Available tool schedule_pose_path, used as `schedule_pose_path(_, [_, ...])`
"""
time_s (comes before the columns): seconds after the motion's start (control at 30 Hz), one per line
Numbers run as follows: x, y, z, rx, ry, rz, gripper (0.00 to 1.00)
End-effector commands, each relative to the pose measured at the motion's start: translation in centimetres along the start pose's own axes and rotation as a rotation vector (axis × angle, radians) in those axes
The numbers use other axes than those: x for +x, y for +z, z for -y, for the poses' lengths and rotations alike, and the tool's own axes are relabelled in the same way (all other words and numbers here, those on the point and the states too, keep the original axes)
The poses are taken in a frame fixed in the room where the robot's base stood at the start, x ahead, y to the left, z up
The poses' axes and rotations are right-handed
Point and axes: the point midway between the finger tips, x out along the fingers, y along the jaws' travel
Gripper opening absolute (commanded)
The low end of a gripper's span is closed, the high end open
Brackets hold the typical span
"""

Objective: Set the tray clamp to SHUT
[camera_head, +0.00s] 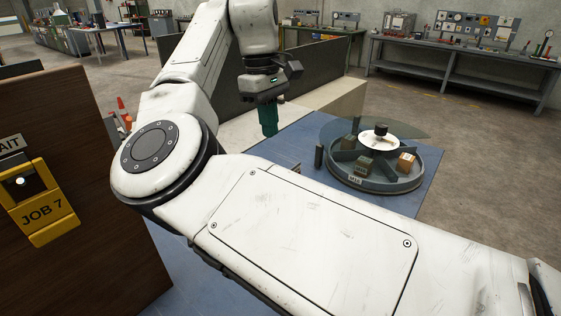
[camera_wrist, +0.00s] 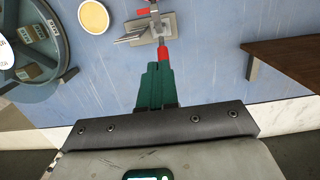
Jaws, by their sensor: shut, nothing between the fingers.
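The tray clamp (camera_wrist: 152,26), a metal toggle clamp on a grey plate, shows at the top of the wrist view. Its red handle (camera_wrist: 164,55) points toward my gripper, and a smaller red part is at its upper end. I cannot read a SHUT mark. My gripper (camera_wrist: 159,66) has green fingers, shut and empty, with their tips at the handle's near end in the picture; I cannot tell if they touch. In the head view my gripper (camera_head: 269,133) points down above the blue table; the clamp does not show there.
A round compartment tray (camera_head: 355,180) with several small boxes and a clear cover stands on the blue table (camera_head: 300,140). A pale yellow disc (camera_wrist: 93,17) lies near the clamp.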

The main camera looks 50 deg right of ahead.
Motion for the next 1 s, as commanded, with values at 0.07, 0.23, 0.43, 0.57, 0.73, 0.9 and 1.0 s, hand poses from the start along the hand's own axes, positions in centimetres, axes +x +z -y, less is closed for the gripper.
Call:
schedule_pose_path(0.07, [0.9,0.0,0.0,0.001,0.001,0.004,0.0])
schedule_pose_path(0.23, [3.8,0.1,0.0,0.001,0.001,0.005,0.0])
schedule_pose_path(0.43, [7.6,0.1,0.0,0.0,0.001,0.004,0.0])
schedule_pose_path(0.57, [9.8,0.0,0.1,-0.001,-0.001,0.002,0.0])
schedule_pose_path(0.73, [11.3,2.0,0.0,0.002,0.001,0.001,0.0])
schedule_pose_path(0.9, [12.2,2.8,0.0,0.0,0.001,0.0,0.0])
schedule_pose_path(1.0, [12.4,3.0,0.0,-0.001,0.001,0.0,0.0])
